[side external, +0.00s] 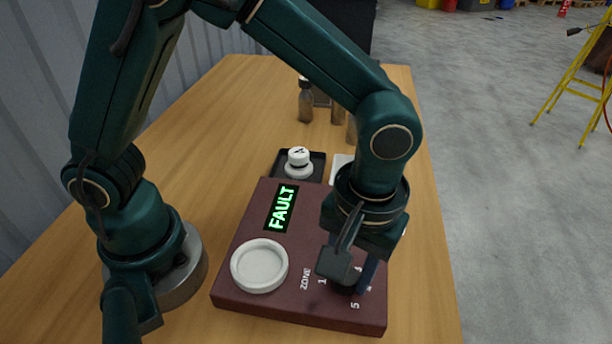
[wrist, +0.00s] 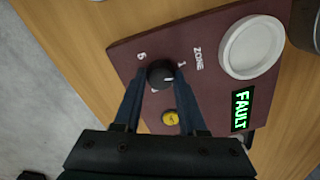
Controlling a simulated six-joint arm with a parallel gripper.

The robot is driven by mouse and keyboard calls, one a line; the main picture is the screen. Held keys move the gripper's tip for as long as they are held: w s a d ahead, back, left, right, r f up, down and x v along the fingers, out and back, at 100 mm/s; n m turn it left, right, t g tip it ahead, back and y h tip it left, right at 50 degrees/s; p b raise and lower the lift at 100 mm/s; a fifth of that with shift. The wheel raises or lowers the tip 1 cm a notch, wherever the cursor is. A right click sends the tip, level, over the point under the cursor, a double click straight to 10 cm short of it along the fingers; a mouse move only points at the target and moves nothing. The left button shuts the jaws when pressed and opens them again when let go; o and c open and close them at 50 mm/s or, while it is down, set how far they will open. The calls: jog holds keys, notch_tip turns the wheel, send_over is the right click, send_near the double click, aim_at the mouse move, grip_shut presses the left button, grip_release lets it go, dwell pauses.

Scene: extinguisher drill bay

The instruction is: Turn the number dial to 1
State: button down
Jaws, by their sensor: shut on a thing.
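The number dial (wrist: 160,74) is a small black knob on a dark red panel (side external: 248,220). In the wrist view it sits between my fingertips, with a "1" (wrist: 182,64) on its right and a "5" (wrist: 140,57) on its left. A pale mark shows on the dial, but it is too small to tell which number it points at. My gripper (wrist: 158,78) is shut on the dial, one finger on each side. In the side external view my gripper (side external: 345,280) hides the dial. The panel's green display (side external: 281,208) reads FAULT.
A round white dish-like part (side external: 259,265) is on the panel, and a yellow button (wrist: 170,118) lies near my fingers. Behind the panel are a black tray (side external: 282,158) with a white knobbed piece (side external: 298,160) and several bottles (side external: 306,103). The wooden table (side external: 225,110) is clear at its left.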

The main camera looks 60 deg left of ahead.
aim_at(350, 275)
jog(key=shift+n, duration=1.1)
jog(key=shift+c, duration=2.3)
grip_release()
jog(key=shift+d+r, duration=0.1)
jog(key=shift+r, duration=2.55)
jog(key=shift+w, duration=0.1)
